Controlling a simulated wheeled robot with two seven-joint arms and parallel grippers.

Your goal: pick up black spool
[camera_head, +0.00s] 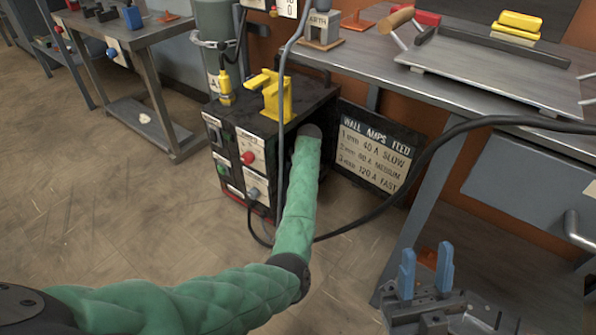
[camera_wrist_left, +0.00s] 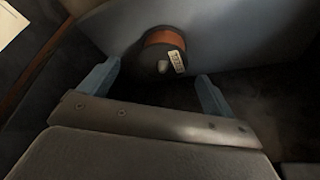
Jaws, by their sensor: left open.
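The black spool (camera_wrist_left: 163,62) shows in the left wrist view, with a dark round face, a pale label, a light centre hub and an orange-brown winding. It is against a grey-blue panel. My left gripper (camera_wrist_left: 158,73) is open, its two blue fingers on either side of the spool's lower part in the picture; I see no contact. In the head view my left gripper and the spool are hidden where my green-sleeved arm reaches into the dark welding machine (camera_head: 233,130). My right gripper (camera_head: 427,258) is open and empty, its blue fingers pointing up at the lower right.
A sign board (camera_head: 375,152) leans right of the machine. A black cable (camera_head: 440,145) crosses in front of the workbench (camera_head: 420,72). A yellow holder (camera_head: 272,95) and a gas cylinder (camera_head: 217,35) stand at the machine. The floor (camera_head: 90,220) at left is clear.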

